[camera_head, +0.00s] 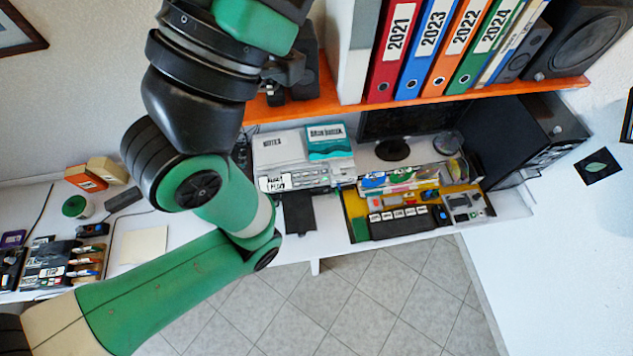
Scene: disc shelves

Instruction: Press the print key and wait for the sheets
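A pale grey, printer-like machine (322,176) stands on the desk under the shelf, with several small controls along its front. A white label (273,184) sits at its front left; its lettering is too small to read surely. A dark flat tray (299,213) sticks out in front of the machine, and I see no sheets on it. My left arm comes in from the lower left and rises left of the machine. Dark parts at its end (284,72) show near the shelf, but I cannot make out the fingers. My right gripper is not in view.
Binders (432,45) and a speaker (583,40) fill the orange shelf (470,101) above. Stationery (50,268) lies at left.

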